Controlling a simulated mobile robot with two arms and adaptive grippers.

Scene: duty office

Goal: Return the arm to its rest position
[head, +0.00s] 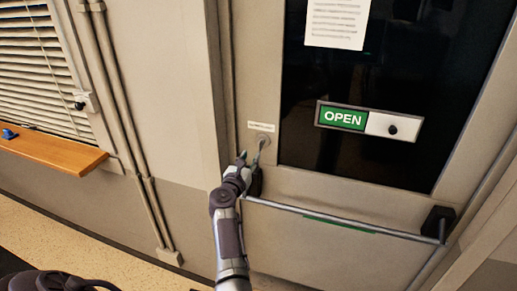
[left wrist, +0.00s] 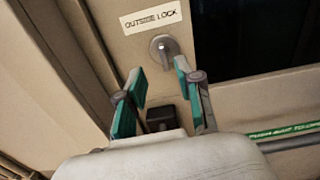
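My left arm (head: 229,235) reaches up from the bottom of the head view toward the door. My left gripper (head: 243,160) is at the door's left edge, beside the metal lock knob (head: 263,141). In the left wrist view the two teal-padded fingers (left wrist: 160,80) stand apart with nothing between them. The lock knob (left wrist: 165,48) shows just beyond the fingertips, below a label reading OUTSIDE LOCK (left wrist: 150,16). I cannot tell for certain whether a finger touches the knob. My right gripper is not in view.
The door has a push bar (head: 340,219) with black end mounts, close below my gripper. A wooden ledge (head: 50,148) under blinds (head: 40,70) and wall conduits (head: 125,120) are to the left.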

